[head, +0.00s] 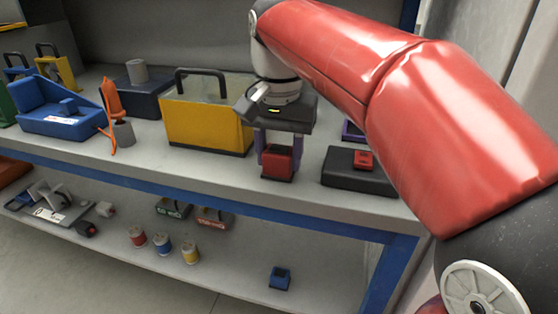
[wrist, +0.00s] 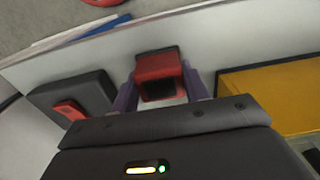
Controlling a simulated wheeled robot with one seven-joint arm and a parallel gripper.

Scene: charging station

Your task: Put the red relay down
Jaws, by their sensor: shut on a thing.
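The red relay (head: 277,161) is a small red block with a dark base, at the front part of the upper shelf in the head view. My gripper (head: 278,148) points down and is shut on it, with purple fingers on its two sides. In the wrist view the relay (wrist: 158,76) sits between the purple fingers of my gripper (wrist: 160,88). The relay's base is at or very close to the shelf top (head: 225,172); I cannot tell whether it touches.
A yellow box (head: 205,125) with a black handle stands left of my gripper. A dark box with a small red block (head: 363,160) on top is to the right. The shelf's blue front edge (head: 200,189) is close. Several small items lie on the lower shelf.

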